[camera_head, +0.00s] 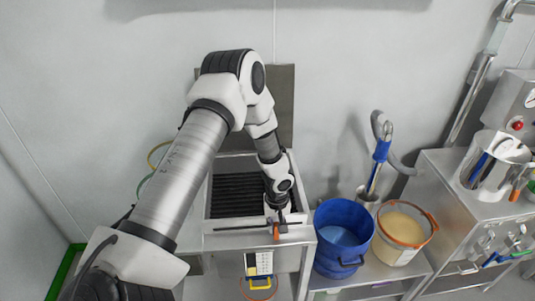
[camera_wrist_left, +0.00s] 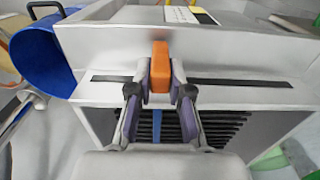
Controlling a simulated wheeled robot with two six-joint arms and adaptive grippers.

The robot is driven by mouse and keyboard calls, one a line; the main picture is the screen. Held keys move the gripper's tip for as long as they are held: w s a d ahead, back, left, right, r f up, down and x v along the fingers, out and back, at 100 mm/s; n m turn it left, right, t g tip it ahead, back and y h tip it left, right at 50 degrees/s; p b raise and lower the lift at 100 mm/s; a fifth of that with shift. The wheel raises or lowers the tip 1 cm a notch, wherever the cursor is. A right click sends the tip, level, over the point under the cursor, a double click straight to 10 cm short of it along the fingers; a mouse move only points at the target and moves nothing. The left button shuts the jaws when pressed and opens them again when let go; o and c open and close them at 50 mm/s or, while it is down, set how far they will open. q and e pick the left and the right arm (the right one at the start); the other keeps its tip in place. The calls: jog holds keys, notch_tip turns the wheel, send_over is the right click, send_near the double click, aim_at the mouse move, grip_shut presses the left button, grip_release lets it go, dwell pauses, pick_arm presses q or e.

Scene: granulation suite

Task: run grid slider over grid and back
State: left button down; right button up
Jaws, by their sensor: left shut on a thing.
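The grid slider shows as an orange handle (camera_head: 276,232) on the front rim of a metal box, with a dark slot (camera_head: 240,226) running along that rim. In the left wrist view the orange handle (camera_wrist_left: 160,62) stands between my left fingertips. My left gripper (camera_wrist_left: 161,78) is shut on it. The handle sits nearer the bucket end of the slot (camera_wrist_left: 240,82). The grid (camera_head: 238,190) of dark parallel slats lies inside the box, partly hidden by my left arm. It also shows below the fingers in the left wrist view (camera_wrist_left: 215,122), with a narrow blue strip among the slats. My right gripper is out of view.
A blue bucket (camera_head: 340,258) and a clear tub with an orange rim (camera_head: 388,249) stand right of the box. A blue-handled tool (camera_head: 381,151) stands behind them. A steel cabinet (camera_head: 448,184) is farther right. A yellow-and-white panel (camera_head: 259,265) is on the box front.

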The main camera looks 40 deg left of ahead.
pick_arm(q)
jog(key=shift+w+d+f+b, duration=0.2)
jog(key=shift+w+d+b, duration=0.8)
jog(key=shift+w+b, duration=0.25)
jog(key=shift+w+d+b, duration=0.45)
jog(key=shift+w+d, duration=0.1)
jog(key=shift+w, duration=0.1)
jog(key=shift+w+d+r+b, duration=0.15)
jog(key=shift+w+d+b, duration=0.45)
jog(key=shift+w+d, duration=0.4)
jog(key=shift+a, duration=0.1)
jog(key=c, duration=1)
grip_release()
jog(key=shift+w, duration=0.1)
